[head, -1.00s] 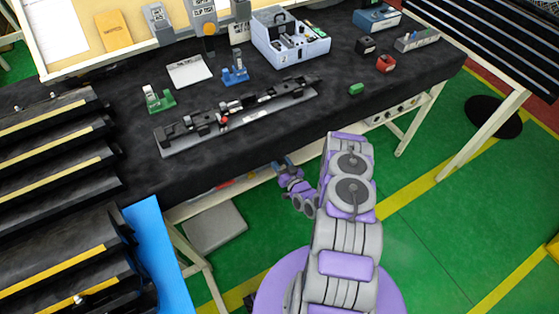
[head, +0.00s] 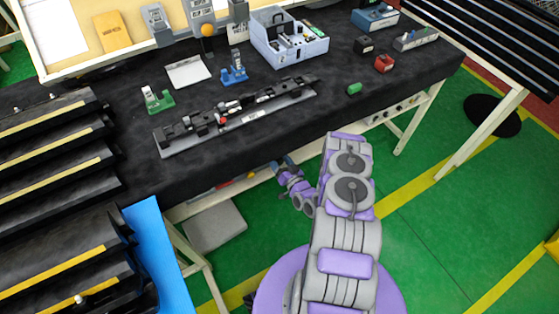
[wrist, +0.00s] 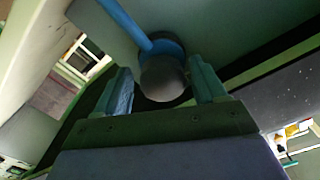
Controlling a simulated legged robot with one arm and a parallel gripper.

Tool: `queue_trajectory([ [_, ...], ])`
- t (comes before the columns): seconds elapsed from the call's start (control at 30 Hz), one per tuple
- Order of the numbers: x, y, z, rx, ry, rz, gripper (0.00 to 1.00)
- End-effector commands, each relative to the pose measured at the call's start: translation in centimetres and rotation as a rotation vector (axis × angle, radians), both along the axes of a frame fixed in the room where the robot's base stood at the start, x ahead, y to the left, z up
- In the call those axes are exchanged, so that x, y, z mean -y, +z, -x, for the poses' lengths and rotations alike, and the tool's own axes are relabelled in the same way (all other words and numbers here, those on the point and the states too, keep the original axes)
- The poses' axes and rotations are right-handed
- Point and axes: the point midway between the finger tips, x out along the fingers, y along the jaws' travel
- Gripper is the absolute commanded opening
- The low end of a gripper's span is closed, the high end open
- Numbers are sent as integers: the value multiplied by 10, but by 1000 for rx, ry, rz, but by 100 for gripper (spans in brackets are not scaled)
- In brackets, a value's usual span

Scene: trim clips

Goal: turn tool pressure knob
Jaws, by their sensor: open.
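A dark grey round knob (wrist: 163,78) shows in the wrist view, with a blue ring and a blue rod behind it. My gripper (wrist: 159,72) is open, with one finger on each side of the knob. A dark gap shows at the left finger; I cannot tell whether either finger touches the knob. In the head view my gripper (head: 284,164) is small and sits at the workbench's front edge, below the top. The knob cannot be made out there.
The black workbench (head: 150,180) carries a long clip fixture (head: 235,115), a green clamp (head: 157,99), a blue clamp (head: 234,72) and a light blue toolbox (head: 290,52). Dark racks (head: 60,140) stand at the left. Green floor is open at the right.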

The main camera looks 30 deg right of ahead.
Motion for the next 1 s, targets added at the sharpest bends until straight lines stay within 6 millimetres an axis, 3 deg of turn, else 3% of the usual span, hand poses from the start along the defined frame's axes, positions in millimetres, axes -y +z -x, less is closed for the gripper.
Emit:
queue_trajectory([
  [0.2,-1,0,3,-2,0,-1,71],
  [0.37,1,-1,21,-6,-2,-4,71],
  [1.0,7,-1,138,-6,-6,-4,71],
])
